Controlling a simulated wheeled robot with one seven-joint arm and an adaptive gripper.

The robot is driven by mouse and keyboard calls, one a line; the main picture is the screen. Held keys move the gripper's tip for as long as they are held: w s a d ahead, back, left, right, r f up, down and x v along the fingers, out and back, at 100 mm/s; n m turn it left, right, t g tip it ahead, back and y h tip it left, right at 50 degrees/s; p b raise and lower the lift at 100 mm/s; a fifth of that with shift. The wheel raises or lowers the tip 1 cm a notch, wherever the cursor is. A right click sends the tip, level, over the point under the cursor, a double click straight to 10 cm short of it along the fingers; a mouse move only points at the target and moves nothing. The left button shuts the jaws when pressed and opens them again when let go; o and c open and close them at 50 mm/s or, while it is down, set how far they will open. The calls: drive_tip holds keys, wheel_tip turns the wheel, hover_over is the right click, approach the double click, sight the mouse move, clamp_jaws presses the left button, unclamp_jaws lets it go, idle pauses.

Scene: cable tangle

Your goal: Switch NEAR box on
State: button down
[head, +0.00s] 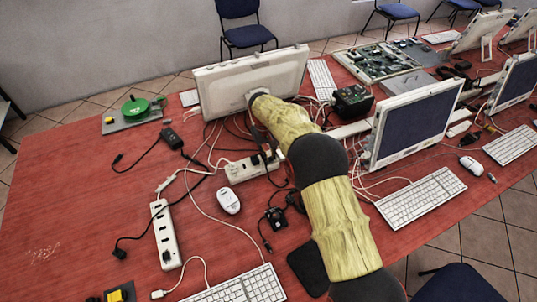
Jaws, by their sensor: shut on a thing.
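A white power strip (162,232) lies lengthwise on the red table at the left, with a black plug (171,259) at its front end. A second white power strip (243,169) lies farther back, below the white monitor. My arm reaches from the lower right to this second strip. My gripper (267,150) points down at its right end and is shut on what looks like a small black plug (269,158); the fingertips are small and dark, so the hold is hard to make out. Which box is the near one is not labelled. A yellow button (115,296) on a dark base shows at the bottom edge, partly cut off.
Black and white cables tangle around the strips. A black adapter (171,138), a white mouse (229,201) and a keyboard (240,288) lie nearby. The back of a white monitor (225,85) stands behind my gripper. A green round device (135,106) sits at back left.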

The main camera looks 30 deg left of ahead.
drive_tip(key=shift+w+d+r+g+y+p, duration=0.15)
drive_tip(key=shift+w+d+g+y+p, duration=0.1)
drive_tip(key=shift+g+y+p, duration=0.4)
drive_tip(key=shift+w+g+y+p, duration=0.1)
drive_tip(key=shift+g+y+p, duration=0.25)
drive_tip(key=shift+g+p, duration=0.25)
drive_tip(key=c, duration=2)
unclamp_jaws()
drive_tip(key=shift+o, duration=0.2)
wheel_tip(320, 180, up, 12)
drive_tip(key=w+d, duration=0.1)
drive_tip(key=shift+w+d+f, duration=0.2)
drive_tip(key=shift+w+f, duration=0.05)
drive_tip(key=shift+w, duration=0.05)
